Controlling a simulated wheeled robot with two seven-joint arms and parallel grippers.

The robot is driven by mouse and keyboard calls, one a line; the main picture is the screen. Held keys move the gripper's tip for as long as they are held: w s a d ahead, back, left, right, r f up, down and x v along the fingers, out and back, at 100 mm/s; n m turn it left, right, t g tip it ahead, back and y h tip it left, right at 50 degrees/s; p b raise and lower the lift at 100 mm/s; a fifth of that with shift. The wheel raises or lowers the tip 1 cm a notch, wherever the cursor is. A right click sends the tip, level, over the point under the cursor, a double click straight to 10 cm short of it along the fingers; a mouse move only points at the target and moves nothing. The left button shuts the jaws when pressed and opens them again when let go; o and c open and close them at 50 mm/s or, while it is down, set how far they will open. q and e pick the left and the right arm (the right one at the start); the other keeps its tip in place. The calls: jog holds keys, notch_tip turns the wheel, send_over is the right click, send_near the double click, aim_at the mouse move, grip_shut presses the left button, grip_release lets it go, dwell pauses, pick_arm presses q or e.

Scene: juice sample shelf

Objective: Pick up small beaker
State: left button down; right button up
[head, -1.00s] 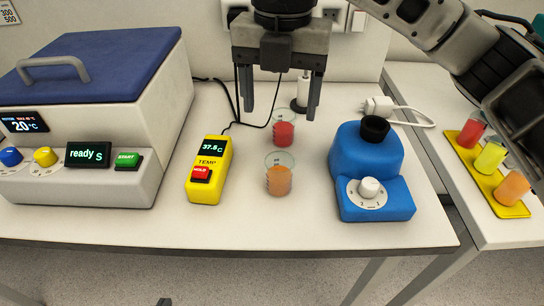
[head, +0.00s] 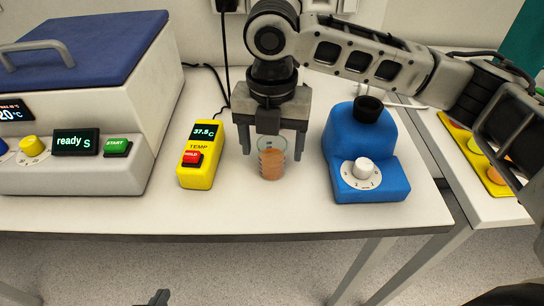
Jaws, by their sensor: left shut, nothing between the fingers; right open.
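A clear beaker with orange liquid (head: 270,165) stands upright on the white table (head: 255,215), between the yellow thermometer and the blue device. My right gripper (head: 272,150) comes down from above, open, with one finger on each side of the beaker's upper part. I cannot tell whether the fingers touch the glass. The beaker with red liquid is hidden behind the gripper. My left gripper (head: 155,298) shows only as a small dark tip at the bottom edge, away from the table objects, and it is shut.
A yellow thermometer (head: 199,160) stands left of the beaker and a blue device with a dial (head: 362,150) right of it. A large box with a blue lid (head: 80,50) fills the left. A yellow rack (head: 496,184) with coloured cups is on the right table, partly behind my arm.

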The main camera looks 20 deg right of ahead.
notch_tip(320, 180, down, 2)
jog(key=shift+f, duration=0.15)
jog(key=c, duration=1.1)
